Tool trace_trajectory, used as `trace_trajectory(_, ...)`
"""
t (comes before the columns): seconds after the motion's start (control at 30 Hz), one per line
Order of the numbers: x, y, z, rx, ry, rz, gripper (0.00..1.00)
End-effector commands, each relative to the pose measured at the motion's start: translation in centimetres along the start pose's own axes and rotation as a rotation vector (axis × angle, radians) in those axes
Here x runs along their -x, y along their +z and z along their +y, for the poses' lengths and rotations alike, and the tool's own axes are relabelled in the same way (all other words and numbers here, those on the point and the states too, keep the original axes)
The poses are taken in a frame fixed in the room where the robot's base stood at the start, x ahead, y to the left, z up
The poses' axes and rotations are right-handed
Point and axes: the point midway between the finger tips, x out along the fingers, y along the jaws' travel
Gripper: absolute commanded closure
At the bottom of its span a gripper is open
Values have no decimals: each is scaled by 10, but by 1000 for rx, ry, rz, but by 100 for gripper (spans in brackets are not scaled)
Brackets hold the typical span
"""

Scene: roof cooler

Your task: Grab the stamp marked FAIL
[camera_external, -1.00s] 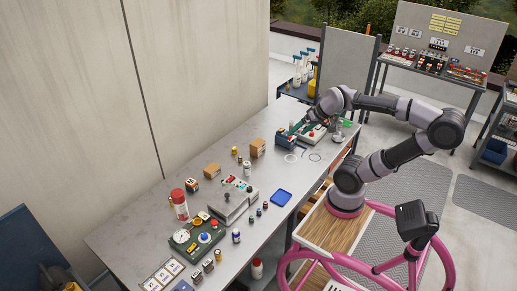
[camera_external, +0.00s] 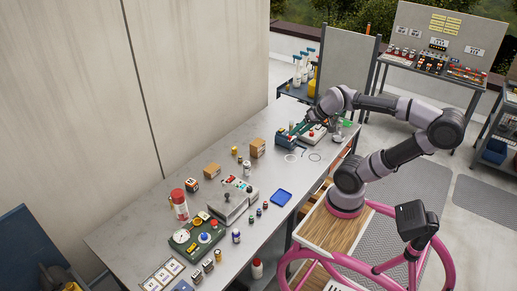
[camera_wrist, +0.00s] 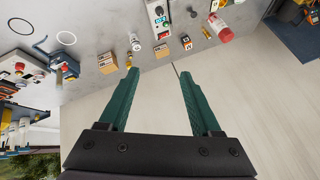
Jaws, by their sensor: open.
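No lettering reading FAIL can be made out in either view. Several small dark upright items (camera_external: 207,266) stand at the near left end of the bench, beside a board of labelled cards (camera_external: 163,275); they may be stamps, but their marks are too small to read. My gripper (camera_external: 301,129) is over the far end of the bench, well away from them. In the wrist view my gripper (camera_wrist: 155,72) shows two green fingers spread apart, with nothing held between them. Past the fingertips are the bench edge and pale wall.
Bare bench lies between these items.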

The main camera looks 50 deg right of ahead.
Motion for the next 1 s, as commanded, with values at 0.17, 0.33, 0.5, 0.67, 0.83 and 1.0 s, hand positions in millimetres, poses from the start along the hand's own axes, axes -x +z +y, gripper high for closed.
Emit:
trace_trajectory(0.17,-4,2,-4,-7,-10,-22,35)
trace_trajectory(0.33,-34,16,-36,-77,-82,-196,35)
trace_trajectory(0.5,-76,44,-92,-214,-181,-471,35)
trace_trajectory(0.67,-113,72,-146,-369,-246,-711,35)
trace_trajectory(0.83,-154,103,-199,-557,-282,-931,35)
trace_trajectory(1.0,-203,137,-244,-770,-284,-1099,35)
